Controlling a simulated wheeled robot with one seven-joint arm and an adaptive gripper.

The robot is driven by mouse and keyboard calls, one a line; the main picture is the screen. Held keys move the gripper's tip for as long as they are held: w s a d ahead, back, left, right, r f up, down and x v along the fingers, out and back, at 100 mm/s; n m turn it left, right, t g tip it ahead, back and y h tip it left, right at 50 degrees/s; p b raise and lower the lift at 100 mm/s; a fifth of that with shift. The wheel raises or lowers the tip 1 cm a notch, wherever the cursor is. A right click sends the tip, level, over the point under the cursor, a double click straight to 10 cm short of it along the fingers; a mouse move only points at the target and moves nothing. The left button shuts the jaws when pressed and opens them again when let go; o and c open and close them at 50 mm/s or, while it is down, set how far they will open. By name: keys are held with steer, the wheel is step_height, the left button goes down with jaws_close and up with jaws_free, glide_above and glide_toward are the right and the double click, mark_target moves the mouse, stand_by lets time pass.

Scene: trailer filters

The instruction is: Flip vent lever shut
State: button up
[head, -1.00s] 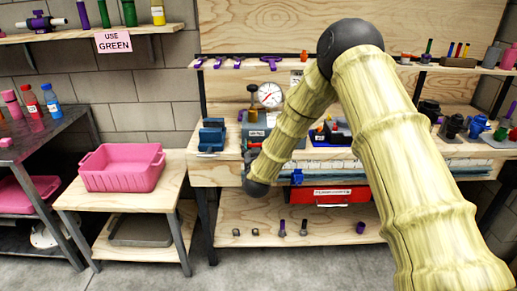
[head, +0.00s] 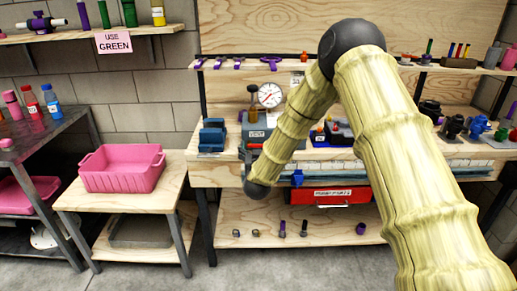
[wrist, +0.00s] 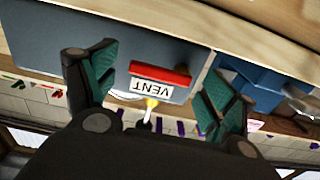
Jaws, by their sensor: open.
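In the wrist view a red lever bar (wrist: 160,73) lies across the face of a blue-grey box (wrist: 60,35), beside a white VENT label (wrist: 152,88) that appears upside down. My gripper (wrist: 165,92) is open, with one green-padded finger on each side of the lever and label. Nothing is held. I cannot tell whether a finger touches the box. In the head view the grey-blue box (head: 257,132) stands on the workbench below a round gauge, with a small red part (head: 254,146) at its front. My arm hides much of this area.
A round gauge (head: 270,95) and a brown-topped knob (head: 253,88) rise above the box. A blue holder (head: 212,135) stands to its left. A red toolbox (head: 330,195) sits under the bench top. A pink bin (head: 122,168) is on the side table. Floor in front is clear.

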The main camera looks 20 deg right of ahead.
steer(key=v, duration=1.1)
steer(key=shift+s, duration=0.25)
steer(key=shift+r, duration=0.1)
